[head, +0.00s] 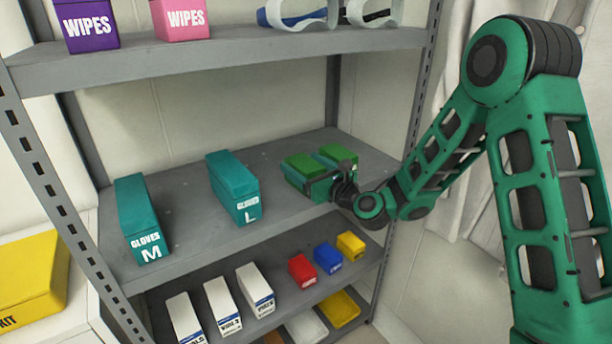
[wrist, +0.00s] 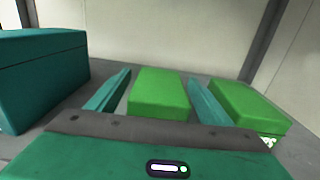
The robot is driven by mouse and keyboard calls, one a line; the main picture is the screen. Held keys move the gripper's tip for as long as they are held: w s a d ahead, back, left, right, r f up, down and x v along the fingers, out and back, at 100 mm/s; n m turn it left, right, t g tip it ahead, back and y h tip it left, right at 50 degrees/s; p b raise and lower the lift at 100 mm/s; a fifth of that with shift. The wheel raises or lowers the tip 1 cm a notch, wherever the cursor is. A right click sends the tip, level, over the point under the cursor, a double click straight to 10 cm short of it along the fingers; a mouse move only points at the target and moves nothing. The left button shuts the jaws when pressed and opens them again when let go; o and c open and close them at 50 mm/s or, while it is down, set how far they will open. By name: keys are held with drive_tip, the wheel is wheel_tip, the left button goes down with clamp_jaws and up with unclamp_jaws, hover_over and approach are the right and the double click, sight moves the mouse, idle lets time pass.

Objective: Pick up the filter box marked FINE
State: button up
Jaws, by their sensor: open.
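Two green boxes stand side by side on the middle shelf. The left green box (head: 306,165) also shows in the wrist view (wrist: 159,92). The right green box (head: 337,153) is also in the wrist view (wrist: 248,105). A bit of white marking shows on the right box's front, too cut off to read. The left box's front is hidden behind my gripper, so I cannot tell which is FINE. My gripper (wrist: 160,76) is open. Its two fingers lie on either side of the left box, with visible gaps, and the right finger is between the two boxes.
Teal glove boxes marked L (head: 235,187) and M (head: 142,217) stand left on the same shelf (head: 185,200). Above is a shelf with a purple wipes box (head: 86,24) and a pink one (head: 181,19). A grey post (head: 425,80) stands close to my arm.

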drive_tip(key=c, duration=1.2)
drive_tip(key=shift+o, duration=0.2)
drive_tip(key=shift+r, duration=0.15)
